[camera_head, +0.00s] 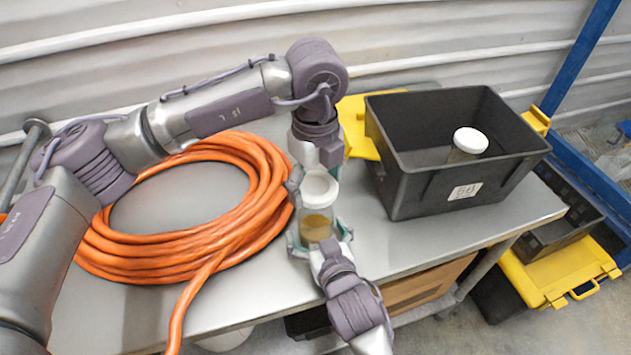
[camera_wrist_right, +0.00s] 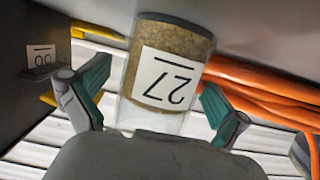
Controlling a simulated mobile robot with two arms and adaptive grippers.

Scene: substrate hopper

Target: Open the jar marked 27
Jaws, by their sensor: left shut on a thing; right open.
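The jar marked 27 (camera_head: 317,222) is a clear jar with brown contents and a white lid (camera_head: 320,187). It stands upright at the table's front part. In the right wrist view, its label reads 27 upside down (camera_wrist_right: 167,80), and its lid end is hidden. My left gripper (camera_head: 315,178) comes down from above and is shut on the white lid. My right gripper (camera_head: 320,236) reaches in from the front, open, with its fingers on either side of the jar body. In the right wrist view a gap shows beside the jar at the open right fingers (camera_wrist_right: 155,105).
A black bin (camera_head: 420,183) stands right of the jar, with another white-lidded jar (camera_head: 468,143) inside. A coiled orange hose (camera_head: 110,262) lies left on the metal table (camera_head: 250,298). A yellow-lidded case (camera_head: 565,270) is down at the right.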

